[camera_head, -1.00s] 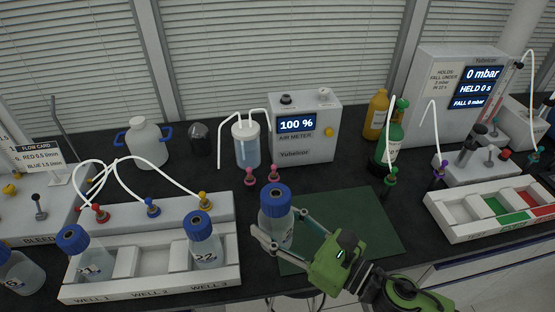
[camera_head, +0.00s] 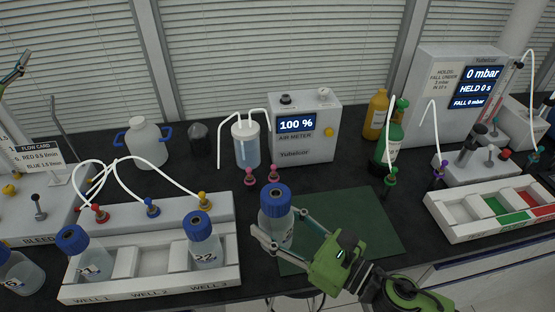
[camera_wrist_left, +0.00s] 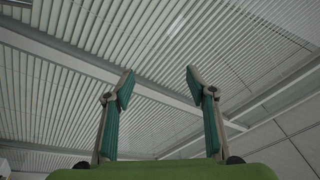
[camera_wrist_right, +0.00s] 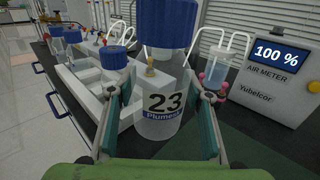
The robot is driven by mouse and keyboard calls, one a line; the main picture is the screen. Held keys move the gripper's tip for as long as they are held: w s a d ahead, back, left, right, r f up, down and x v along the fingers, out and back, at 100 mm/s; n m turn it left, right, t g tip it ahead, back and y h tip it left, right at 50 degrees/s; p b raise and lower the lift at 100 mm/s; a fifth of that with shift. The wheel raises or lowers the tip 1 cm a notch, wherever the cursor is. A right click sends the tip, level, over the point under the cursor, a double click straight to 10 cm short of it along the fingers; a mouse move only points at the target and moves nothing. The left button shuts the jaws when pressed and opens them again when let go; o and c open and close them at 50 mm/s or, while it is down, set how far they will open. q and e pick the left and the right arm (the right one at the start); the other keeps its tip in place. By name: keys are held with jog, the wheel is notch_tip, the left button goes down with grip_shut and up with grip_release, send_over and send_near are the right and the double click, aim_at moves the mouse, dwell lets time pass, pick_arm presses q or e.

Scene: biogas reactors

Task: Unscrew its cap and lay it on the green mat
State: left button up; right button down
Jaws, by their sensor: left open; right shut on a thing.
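A clear bottle (camera_head: 275,226) with a blue cap (camera_head: 275,197) is upright in my right gripper (camera_head: 278,240), which is shut on its body. In the right wrist view the bottle (camera_wrist_right: 160,113) carries the label "23 Plumex", and its blue cap (camera_wrist_right: 167,24) is on top. The green mat (camera_head: 355,222) lies on the black bench, right of the bottle and partly behind my right gripper. My left gripper (camera_wrist_left: 160,80) is open and empty in the left wrist view, against the blinds. A part of it (camera_head: 16,68) shows at the head view's upper left edge.
A white rack (camera_head: 150,287) with blue-capped bottles, one marked 22 (camera_head: 203,245), stands left. The air meter (camera_head: 305,130) reads 100 %. A green bottle (camera_head: 388,145) stands behind the mat. A tray with coloured sections (camera_head: 490,212) is at right. The mat is otherwise bare.

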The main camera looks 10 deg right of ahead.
pick_arm(q)
jog(key=w+d+r+m+g+h, duration=0.2)
jog(key=d+m+h, duration=0.35)
jog(key=d, duration=0.85)
jog(key=s+d+m+g+h, duration=0.3)
jog(key=d+m+g, duration=0.15)
jog(key=d, duration=0.75)
jog(key=s+d+m+g+h, duration=0.3)
jog(key=s+d+m+g, duration=0.15)
jog(key=d, duration=0.65)
jog(key=s+d+m+g+h, duration=0.3)
jog(key=d+m, duration=0.2)
jog(key=d, duration=0.7)
jog(key=s+d+f+m+g+y, duration=0.3)
jog(key=s+d+m+g, duration=0.2)
jog(key=s+d, duration=0.35)
jog(key=m+g+y, duration=0.2)
jog(key=m+y, duration=0.7)
jog(key=y, duration=0.3)
send_over(277, 196)
jog(key=d, duration=0.1)
notch_tip(277, 196, down, 10)
jog(key=shift+s+d+r, duration=0.1)
jog(key=shift+s+a+m, duration=0.15)
jog(key=shift+a+m, duration=0.2)
jog(key=shift+a+f+y, duration=0.2)
jog(key=shift+f+y, duration=0.05)
jog(key=shift+f, duration=0.15)
notch_tip(277, 196, down, 8)
jog(key=shift+r, duration=0.25)
